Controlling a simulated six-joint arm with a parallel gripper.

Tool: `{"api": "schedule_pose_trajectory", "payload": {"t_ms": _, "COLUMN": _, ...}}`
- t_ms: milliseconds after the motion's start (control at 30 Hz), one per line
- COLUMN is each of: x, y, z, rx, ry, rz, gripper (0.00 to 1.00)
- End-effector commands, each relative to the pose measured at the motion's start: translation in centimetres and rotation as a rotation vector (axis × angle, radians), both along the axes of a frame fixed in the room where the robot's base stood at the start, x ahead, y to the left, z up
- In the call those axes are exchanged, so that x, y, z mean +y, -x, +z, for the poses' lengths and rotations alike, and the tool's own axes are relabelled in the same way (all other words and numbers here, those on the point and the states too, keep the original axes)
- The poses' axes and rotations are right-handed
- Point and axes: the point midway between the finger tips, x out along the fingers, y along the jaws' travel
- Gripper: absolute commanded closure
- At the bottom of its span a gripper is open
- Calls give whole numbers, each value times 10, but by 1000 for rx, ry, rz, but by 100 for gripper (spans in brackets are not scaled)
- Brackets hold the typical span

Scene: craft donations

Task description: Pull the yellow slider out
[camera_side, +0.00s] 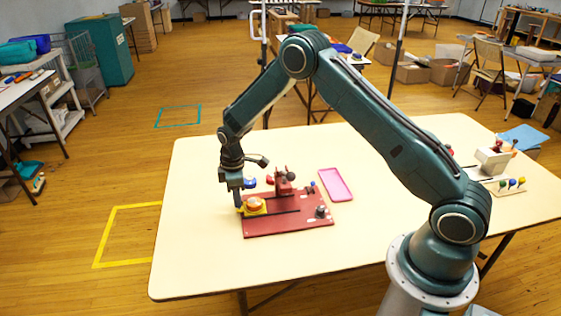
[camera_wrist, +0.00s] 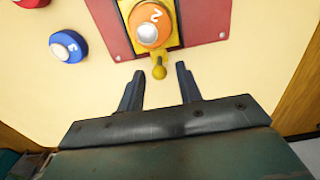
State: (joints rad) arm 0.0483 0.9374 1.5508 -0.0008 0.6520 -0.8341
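The yellow slider (camera_side: 264,211) sits at the left end of the red board and carries an orange puck (camera_side: 254,203). In the wrist view the slider (camera_wrist: 176,39) ends in a small yellow knob (camera_wrist: 159,72), and the orange puck (camera_wrist: 150,25) with a "2" and a pale centre rests on it. My gripper (camera_side: 239,208) points down at the board's left end, by the knob side. In the wrist view its two dark fingers are apart, one on each side of the knob, near their tips. I cannot tell whether either finger touches it.
The red board (camera_side: 290,226) lies on the cream table (camera_side: 200,265), with a red upright fixture (camera_side: 285,183) on it. A blue puck (camera_wrist: 68,46) and a red puck lie beside the board. A pink tray (camera_side: 336,185) is to its right. Table left of the board is clear.

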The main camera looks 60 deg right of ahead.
Motion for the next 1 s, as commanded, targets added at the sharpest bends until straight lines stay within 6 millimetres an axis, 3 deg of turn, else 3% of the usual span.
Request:
{"api": "schedule_pose_trajectory", "payload": {"t_ms": 267, "x": -1, "y": 0, "z": 10, "rx": 0, "ry": 0, "rz": -1, "gripper": 65}}
{"api": "schedule_pose_trajectory", "payload": {"t_ms": 1000, "x": -1, "y": 0, "z": 62, "rx": 1, "ry": 1, "rz": -1, "gripper": 65}}
